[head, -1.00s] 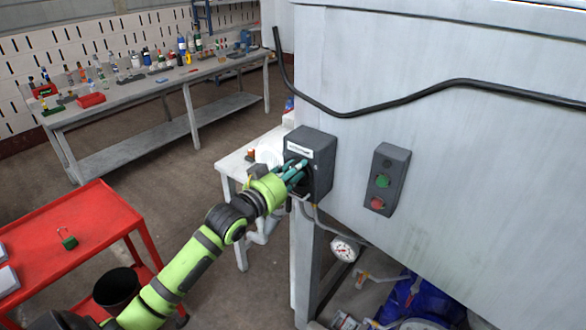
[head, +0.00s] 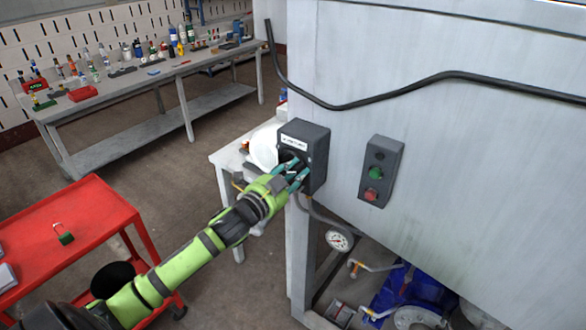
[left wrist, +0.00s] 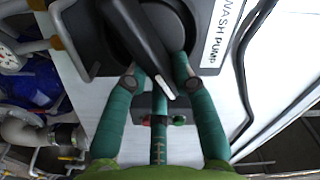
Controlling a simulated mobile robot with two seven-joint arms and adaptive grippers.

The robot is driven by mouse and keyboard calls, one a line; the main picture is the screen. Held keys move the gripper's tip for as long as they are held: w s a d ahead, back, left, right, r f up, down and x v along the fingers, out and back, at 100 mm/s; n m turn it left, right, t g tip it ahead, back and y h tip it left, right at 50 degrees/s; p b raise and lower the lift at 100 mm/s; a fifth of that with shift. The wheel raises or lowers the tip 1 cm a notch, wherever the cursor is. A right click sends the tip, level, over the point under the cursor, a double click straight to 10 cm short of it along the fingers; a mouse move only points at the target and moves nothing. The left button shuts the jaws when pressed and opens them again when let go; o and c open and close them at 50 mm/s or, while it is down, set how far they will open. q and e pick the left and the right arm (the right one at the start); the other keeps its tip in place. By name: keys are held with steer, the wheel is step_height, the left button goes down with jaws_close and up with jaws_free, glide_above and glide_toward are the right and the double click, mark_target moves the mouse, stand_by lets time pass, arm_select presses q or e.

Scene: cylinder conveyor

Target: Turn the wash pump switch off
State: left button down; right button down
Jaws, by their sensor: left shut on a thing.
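The wash pump switch is a dark grey box (head: 316,148) with a white label (head: 293,142), on the left end of the pale machine panel. In the left wrist view its label (left wrist: 222,30) reads "WASH PUMP", and a black lever handle (left wrist: 140,45) crosses its round dial, slanting from upper left to lower right. My left gripper (head: 293,174) is at the box front with its teal fingers shut on the handle. In the left wrist view the gripper (left wrist: 158,78) has fingers on both sides of the handle. My right gripper is out of view.
A control box with green and red buttons (head: 380,172) sits right of the switch. A black cable (head: 430,83) runs across the panel above. A pressure gauge (head: 338,240) and pipes lie below. A red cart (head: 95,215) stands at left, and a cluttered bench (head: 140,88) behind.

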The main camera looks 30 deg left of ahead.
arm_select(q)
steer(key=m, duration=0.2)
steer(key=f+m, duration=0.1)
steer(key=m, duration=0.2)
steer(key=shift+f, duration=0.15)
steer(key=shift+m, duration=0.4)
steer(key=c, duration=1)
jaws_free()
steer(key=shift+s, duration=0.1)
steer(key=s, duration=0.8)
steer(key=s+a, duration=0.1)
steer(key=s, duration=0.2)
steer(key=shift+s, duration=0.4)
